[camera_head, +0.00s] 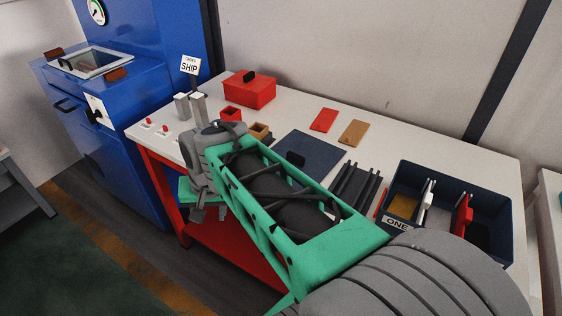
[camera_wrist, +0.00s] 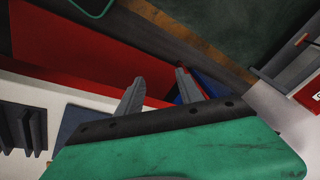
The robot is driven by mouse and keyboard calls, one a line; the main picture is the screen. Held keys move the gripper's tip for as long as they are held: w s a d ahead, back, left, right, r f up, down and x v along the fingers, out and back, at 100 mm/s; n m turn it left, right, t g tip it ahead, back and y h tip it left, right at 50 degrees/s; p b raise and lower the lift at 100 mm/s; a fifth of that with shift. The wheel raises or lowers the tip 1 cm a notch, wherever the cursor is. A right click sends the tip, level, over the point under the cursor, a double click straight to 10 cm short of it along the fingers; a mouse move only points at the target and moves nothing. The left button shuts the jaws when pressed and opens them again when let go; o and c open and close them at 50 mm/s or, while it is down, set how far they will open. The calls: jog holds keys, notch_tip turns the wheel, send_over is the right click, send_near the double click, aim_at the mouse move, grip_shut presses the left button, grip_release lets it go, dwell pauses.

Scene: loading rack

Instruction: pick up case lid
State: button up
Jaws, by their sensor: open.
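A red case (camera_head: 249,93) stands at the back of the white table, with a red lid on top that carries a black handle (camera_head: 249,76). The lid looks seated on the case. My gripper (camera_head: 207,213) hangs at the table's front edge, apart from the red case. In the wrist view my gripper (camera_wrist: 158,88) is open, with nothing between its fingers. The case does not show clearly there.
A dark bin (camera_head: 508,205) with upright dividers stands at the table's right end. Black bars (camera_head: 356,185) and two flat plates, red (camera_head: 323,120) and brown (camera_head: 353,132), lie mid-table. Small open boxes (camera_head: 231,114) and a SHIP sign (camera_head: 190,65) are near the case.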

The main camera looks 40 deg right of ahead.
jog(key=w+d+r+m+p, duration=0.3)
jog(key=w+d+m, duration=0.3)
jog(key=d+m, duration=0.5)
jog(key=m+t+p, duration=0.1)
jog(key=m+p, duration=0.2)
jog(key=m, duration=1.3)
send_near(296, 155)
jog(key=f, duration=0.1)
jog(key=shift+m+y, duration=0.3)
jog(key=p+x, duration=0.1)
jog(key=x, duration=0.6)
jog(key=shift+w+d+f, duration=0.1)
jog(key=shift+w+d, duration=0.05)
jog(key=shift+w+f, duration=0.1)
jog(key=shift+f, duration=0.1)
grip_shut()
